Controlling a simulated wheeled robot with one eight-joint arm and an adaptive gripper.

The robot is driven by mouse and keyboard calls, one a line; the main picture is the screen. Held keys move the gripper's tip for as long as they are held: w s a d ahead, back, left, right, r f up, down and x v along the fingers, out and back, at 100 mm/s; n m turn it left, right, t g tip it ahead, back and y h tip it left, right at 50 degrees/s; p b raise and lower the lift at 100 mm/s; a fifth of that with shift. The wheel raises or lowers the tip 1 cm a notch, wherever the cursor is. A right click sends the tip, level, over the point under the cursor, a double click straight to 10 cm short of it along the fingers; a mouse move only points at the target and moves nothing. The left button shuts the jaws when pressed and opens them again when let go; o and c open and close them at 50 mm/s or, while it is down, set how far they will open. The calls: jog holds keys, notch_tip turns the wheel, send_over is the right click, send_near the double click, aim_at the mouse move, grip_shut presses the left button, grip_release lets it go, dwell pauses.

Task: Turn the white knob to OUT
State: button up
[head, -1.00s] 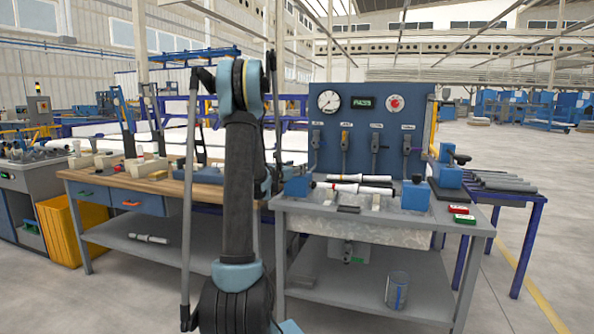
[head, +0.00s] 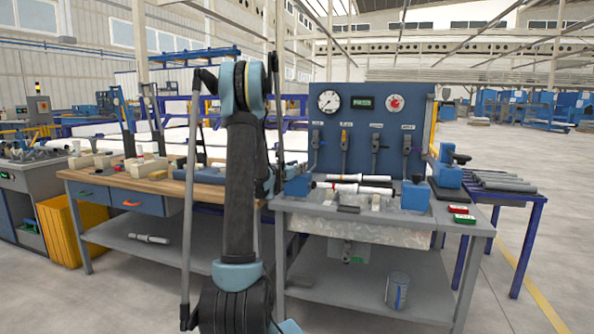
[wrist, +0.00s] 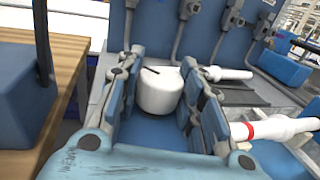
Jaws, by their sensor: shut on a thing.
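The white knob (wrist: 158,93) is a short round cylinder with a black line on its top, in the middle of the wrist view. The line points to the upper left of that picture. My gripper (wrist: 164,78) has one finger on each side of the knob and is shut on it. No OUT label is readable in either view. In the head view my own arm hides the knob, and I cannot make out the fingers there.
A white pipe with a red band (wrist: 270,129) lies right of my gripper. A wooden bench (wrist: 40,110) and blue block (wrist: 18,90) are at left. The blue panel (head: 345,100) with gauge, display (head: 366,101) and several levers stands behind the grey bench (head: 462,222).

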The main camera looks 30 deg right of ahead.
jog(key=shift+t, duration=0.3)
jog(key=n+t+y, duration=0.3)
jog(key=t, duration=0.1)
jog(key=shift+n+t+y, duration=0.3)
jog(key=shift+n, duration=0.1)
jog(key=shift+n+t+y, duration=0.8)
jog(key=shift+y, duration=0.2)
jog(key=shift+w+a+n+y, duration=0.1)
jog(key=shift+n+y, duration=0.2)
jog(key=shift+y, duration=0.1)
jog(key=o, duration=1.1)
